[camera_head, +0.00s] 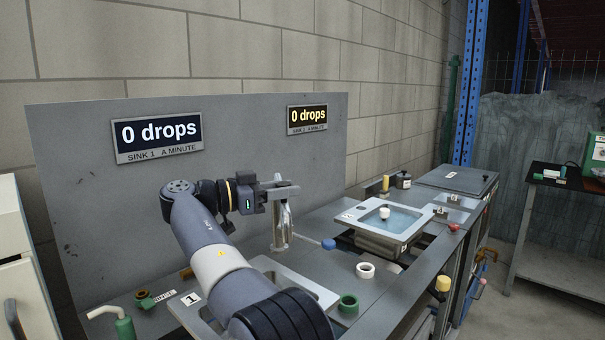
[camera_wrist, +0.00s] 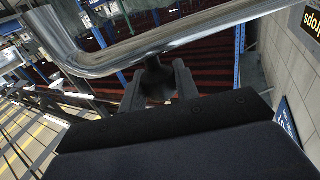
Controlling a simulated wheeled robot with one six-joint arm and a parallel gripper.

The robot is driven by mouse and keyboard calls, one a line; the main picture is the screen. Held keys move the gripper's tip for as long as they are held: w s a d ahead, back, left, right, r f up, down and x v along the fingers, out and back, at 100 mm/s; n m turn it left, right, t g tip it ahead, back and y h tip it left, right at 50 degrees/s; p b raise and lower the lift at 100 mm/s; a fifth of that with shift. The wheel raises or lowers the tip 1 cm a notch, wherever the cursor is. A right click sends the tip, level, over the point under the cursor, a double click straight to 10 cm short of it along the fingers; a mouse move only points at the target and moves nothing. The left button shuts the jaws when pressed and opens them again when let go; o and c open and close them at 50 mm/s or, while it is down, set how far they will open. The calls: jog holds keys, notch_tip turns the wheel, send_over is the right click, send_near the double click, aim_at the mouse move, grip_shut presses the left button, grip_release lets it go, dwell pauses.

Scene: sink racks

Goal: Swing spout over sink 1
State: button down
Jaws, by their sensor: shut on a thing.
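The spout is a bare metal pipe. In the wrist view the spout (camera_wrist: 125,56) crosses the upper picture and bends at the left. In the head view a metal faucet column (camera_head: 282,228) stands between the two sinks, behind my arm. My gripper (camera_head: 284,189) is at its top, and its fingers also show in the wrist view (camera_wrist: 160,78), shut on the spout. Sink 1 (camera_head: 322,290) lies below my arm, which hides most of its basin. A "1" plate (camera_head: 190,299) lies at its left. The exact spout direction is hard to tell in the head view.
Sink 2 (camera_head: 350,216) holds water and a white floating piece, right of the faucet. A white ring (camera_head: 365,270), a green ring (camera_head: 348,304) and a blue knob (camera_head: 328,244) are on the counter. The back panel's displays (camera_head: 158,135) (camera_head: 307,116) both read 0 drops.

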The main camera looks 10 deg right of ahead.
jog(key=shift+w+a+r+m+g+p, duration=0.15)
jog(key=shift+a+m+g+p, duration=0.85)
jog(key=shift+p, duration=1.75)
jog(key=shift+a+n, duration=0.3)
jog(key=shift+a, duration=0.1)
jog(key=c, duration=1.1)
grip_release()
jog(key=shift+a, duration=0.1)
notch_tip(320, 180, up, 10)
jog(key=p, duration=0.5)
jog(key=shift+f, duration=0.2)
